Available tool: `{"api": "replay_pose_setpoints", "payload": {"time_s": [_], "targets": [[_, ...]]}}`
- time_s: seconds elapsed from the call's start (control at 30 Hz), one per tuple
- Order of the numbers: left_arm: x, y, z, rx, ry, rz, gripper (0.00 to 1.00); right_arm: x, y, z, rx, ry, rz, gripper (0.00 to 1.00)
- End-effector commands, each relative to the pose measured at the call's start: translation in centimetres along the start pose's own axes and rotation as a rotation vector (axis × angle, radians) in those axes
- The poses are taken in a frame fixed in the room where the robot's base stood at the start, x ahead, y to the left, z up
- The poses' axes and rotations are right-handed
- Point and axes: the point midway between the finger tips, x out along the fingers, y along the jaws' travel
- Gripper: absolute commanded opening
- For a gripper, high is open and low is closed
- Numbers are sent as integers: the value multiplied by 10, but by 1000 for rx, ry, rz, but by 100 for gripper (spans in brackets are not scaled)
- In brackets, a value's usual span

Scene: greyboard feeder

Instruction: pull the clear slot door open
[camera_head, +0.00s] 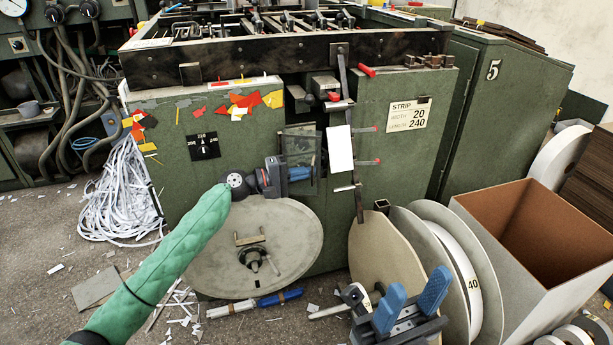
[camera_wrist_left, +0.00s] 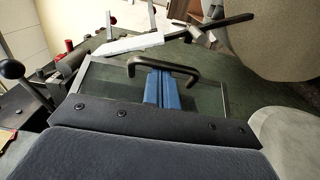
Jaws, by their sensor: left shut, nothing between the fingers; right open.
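The clear slot door (camera_head: 301,147) is a small see-through panel in a thin frame on the front of the green machine. In the left wrist view the door (camera_wrist_left: 208,99) carries a dark bar handle (camera_wrist_left: 163,63). My left gripper (camera_head: 307,173) is in front of the door, its blue fingers shut with nothing between them. In the left wrist view the shut fingertips (camera_wrist_left: 159,74) are at the handle; I cannot tell whether they touch it or sit behind it. My right gripper (camera_head: 417,285) is open and empty at the lower right, away from the door.
A round grey disc (camera_head: 205,255) stands below my left gripper. Large reels (camera_head: 445,255) and an open box (camera_head: 480,235) stand at the right. A white card (camera_head: 340,149) and a vertical metal bar (camera_head: 358,198) are just right of the door. Paper strips (camera_head: 110,190) lie at left.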

Motion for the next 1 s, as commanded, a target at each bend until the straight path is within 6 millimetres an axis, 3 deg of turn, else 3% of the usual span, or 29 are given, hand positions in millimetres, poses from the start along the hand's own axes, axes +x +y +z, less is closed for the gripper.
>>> {"api": "replay_pose_setpoints", "payload": {"time_s": [0.57,1.0], "targets": [[-26,0,10,-1,-215,1,0,-20,-7,6,36,0,-16,43],[-62,3,10,-2,-212,1,0,1,-4,2,33,10,9,43]]}}
